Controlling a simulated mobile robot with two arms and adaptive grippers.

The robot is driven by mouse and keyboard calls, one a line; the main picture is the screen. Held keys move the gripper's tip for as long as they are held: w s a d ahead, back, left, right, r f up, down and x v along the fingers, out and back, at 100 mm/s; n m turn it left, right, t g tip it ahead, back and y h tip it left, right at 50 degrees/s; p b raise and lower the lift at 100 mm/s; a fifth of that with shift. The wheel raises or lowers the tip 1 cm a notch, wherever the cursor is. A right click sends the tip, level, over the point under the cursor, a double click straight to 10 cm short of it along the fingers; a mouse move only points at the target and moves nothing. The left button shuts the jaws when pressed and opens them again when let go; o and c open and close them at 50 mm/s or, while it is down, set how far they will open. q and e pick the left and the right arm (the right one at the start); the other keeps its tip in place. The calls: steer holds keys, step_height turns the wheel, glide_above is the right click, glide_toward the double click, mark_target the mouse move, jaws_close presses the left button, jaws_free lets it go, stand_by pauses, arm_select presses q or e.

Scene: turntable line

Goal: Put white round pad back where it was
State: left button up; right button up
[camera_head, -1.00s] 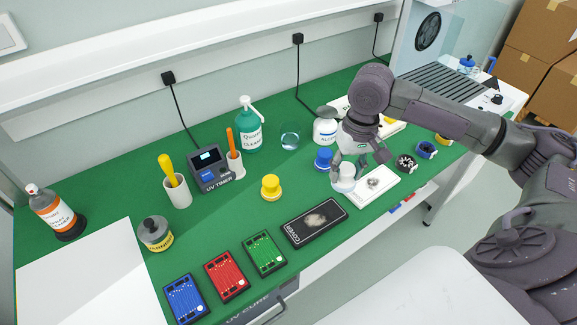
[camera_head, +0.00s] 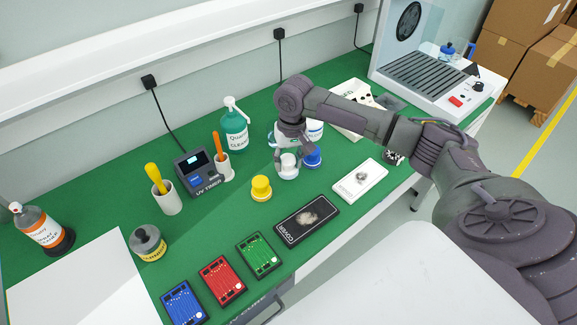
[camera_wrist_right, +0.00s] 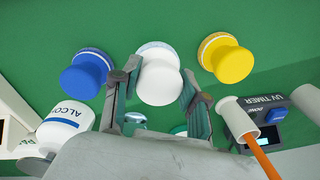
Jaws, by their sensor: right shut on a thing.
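The white round pad (camera_head: 288,170) is between the fingers of my right gripper (camera_head: 288,155), upright and at or just above the green mat; I cannot tell if it touches. It stands in the gap between the yellow round pad (camera_head: 261,189) on its left and the blue round pad (camera_head: 312,157) on its right. In the right wrist view the white pad (camera_wrist_right: 158,78) sits between the two fingers of the gripper (camera_wrist_right: 155,95), with the blue pad (camera_wrist_right: 84,74) left and the yellow pad (camera_wrist_right: 226,59) right. My left gripper is not in view.
A white card with a dark smudge (camera_head: 347,190) and a black cover plate (camera_head: 291,228) lie in front. Behind stand the green cleaner bottle (camera_head: 236,135), the UV timer (camera_head: 195,174) and the alcohol bottle (camera_head: 316,132), partly hidden by my arm.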

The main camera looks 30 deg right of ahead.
mark_target(289, 168)
step_height(289, 168, down, 3)
steer(key=shift+s, duration=0.1)
steer(key=o, duration=1.2)
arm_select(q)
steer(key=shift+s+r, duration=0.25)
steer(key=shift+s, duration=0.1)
arm_select(e)
steer(key=shift+r, duration=0.15)
steer(key=r, duration=0.4)
steer(key=r+b, duration=0.1)
steer(key=r, duration=0.6)
steer(key=shift+d+r, duration=0.4)
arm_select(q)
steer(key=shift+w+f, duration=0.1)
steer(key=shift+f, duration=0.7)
